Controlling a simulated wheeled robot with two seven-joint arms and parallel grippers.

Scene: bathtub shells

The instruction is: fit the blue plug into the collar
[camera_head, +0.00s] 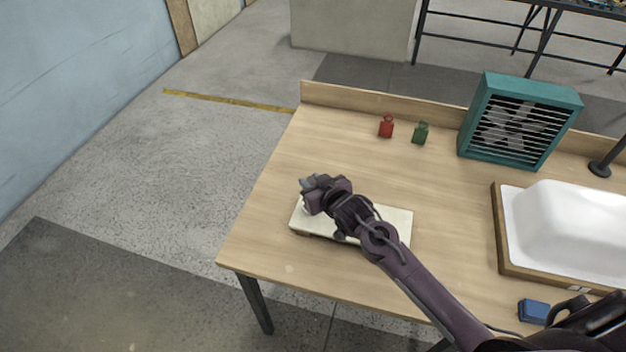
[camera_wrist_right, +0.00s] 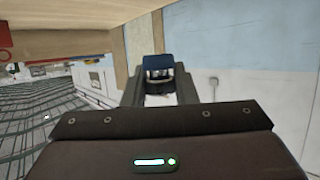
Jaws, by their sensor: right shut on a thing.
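My right gripper (camera_head: 309,185) is above the left end of a cream board (camera_head: 396,222) on the wooden table. In the right wrist view the gripper (camera_wrist_right: 158,88) is shut on the blue plug (camera_wrist_right: 158,62), whose dark blue end shows between and beyond the fingers. In the head view the plug cannot be made out at the fingertips. I cannot make out the collar; the gripper and forearm cover part of the board. My left gripper is not in view.
Red (camera_head: 386,127) and green (camera_head: 421,133) weight-like pieces stand at the back. A teal fan-like box (camera_head: 520,120), a white tub shell (camera_head: 580,225) in a wooden frame and a blue block (camera_head: 533,311) are to the right.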

